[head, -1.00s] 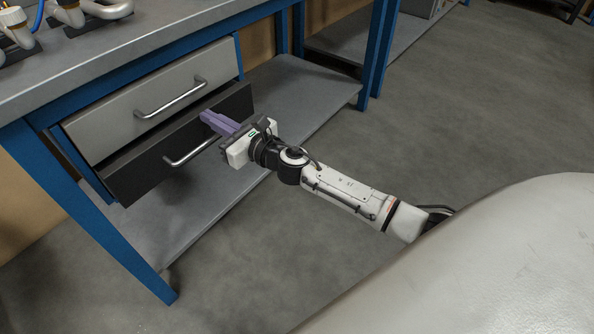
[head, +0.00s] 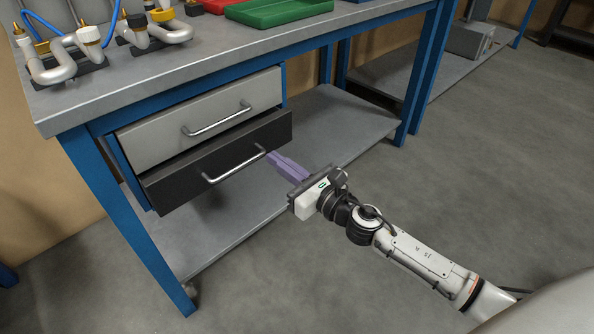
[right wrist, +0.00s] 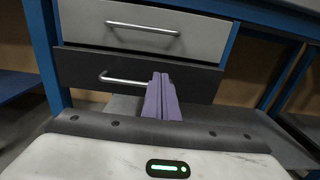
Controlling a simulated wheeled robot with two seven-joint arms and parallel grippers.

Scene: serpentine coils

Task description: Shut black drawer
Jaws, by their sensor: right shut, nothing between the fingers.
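The black drawer (head: 220,162) is the lower of two drawers under the workbench, with a silver bar handle (head: 234,168). Its front stands slightly out from the grey drawer above. It also shows in the right wrist view (right wrist: 80,68), with its handle left of my fingers. My right gripper (head: 273,157) is shut and empty, its purple fingers pointing at the right part of the black front, near the handle's right end. The fingers also show in the right wrist view (right wrist: 161,80). I cannot tell whether they touch the drawer. My left gripper is out of view.
The grey drawer (head: 205,115) above has its own bar handle and looks shut. Coiled pipes (head: 60,62), a green tray (head: 265,12) and a red tray (head: 222,4) are on the bench top. A blue leg (head: 130,225) and lower shelf (head: 330,120) frame the drawers. Open floor lies to the right.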

